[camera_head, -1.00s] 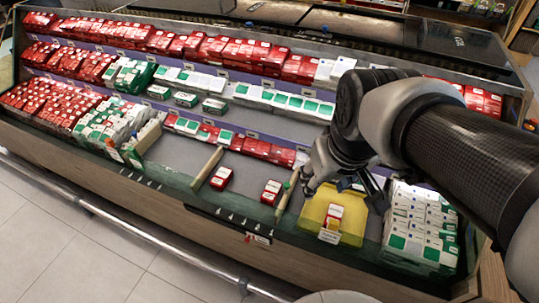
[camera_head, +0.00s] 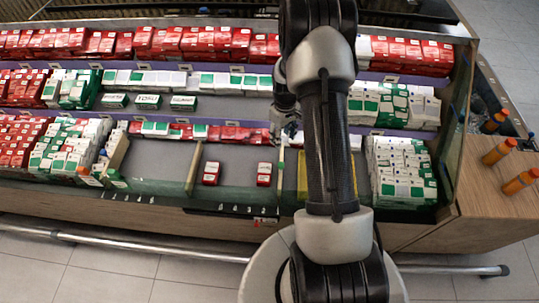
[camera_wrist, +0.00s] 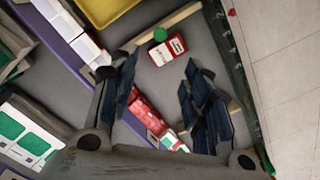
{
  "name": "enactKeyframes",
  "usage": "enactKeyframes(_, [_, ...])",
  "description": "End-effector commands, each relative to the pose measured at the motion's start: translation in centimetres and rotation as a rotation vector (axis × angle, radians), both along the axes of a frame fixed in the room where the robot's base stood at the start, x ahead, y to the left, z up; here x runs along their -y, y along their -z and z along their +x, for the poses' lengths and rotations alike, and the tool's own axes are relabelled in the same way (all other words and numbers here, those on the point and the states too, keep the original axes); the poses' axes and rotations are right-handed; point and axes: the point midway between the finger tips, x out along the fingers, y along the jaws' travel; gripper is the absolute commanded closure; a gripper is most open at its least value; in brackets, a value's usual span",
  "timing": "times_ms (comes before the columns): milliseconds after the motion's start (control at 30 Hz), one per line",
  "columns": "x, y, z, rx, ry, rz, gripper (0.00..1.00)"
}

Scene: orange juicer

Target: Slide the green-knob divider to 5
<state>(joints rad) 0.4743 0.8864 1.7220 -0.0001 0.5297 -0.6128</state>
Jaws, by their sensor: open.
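In the wrist view the green knob (camera_wrist: 160,34) sits on a pale wooden divider bar (camera_wrist: 184,17), ahead of my gripper (camera_wrist: 160,72). My gripper's dark fingers are spread, with nothing between their tips. In the head view my gripper (camera_head: 286,122) is above the back of the lower shelf, near the upper end of the divider (camera_head: 281,165). The knob cannot be made out there. White marks (camera_head: 240,209) line the front edge; their numbers are too small to read.
A small red box (camera_wrist: 167,50) lies right beside the knob. A yellow tray (camera_wrist: 103,8) lies past the divider. Stacked green-white boxes (camera_head: 402,170) fill the right end.

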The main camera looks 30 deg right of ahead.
Motion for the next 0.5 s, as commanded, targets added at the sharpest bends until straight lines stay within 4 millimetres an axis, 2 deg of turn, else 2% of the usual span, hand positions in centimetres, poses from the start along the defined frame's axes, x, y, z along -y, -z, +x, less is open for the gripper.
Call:
enactKeyframes(233, [0.1, 3.0, -0.1, -0.005, -0.001, 0.002, 0.56])
enactKeyframes(500, [0.0, 8.9, -0.2, -0.005, -0.001, 0.002, 0.56])
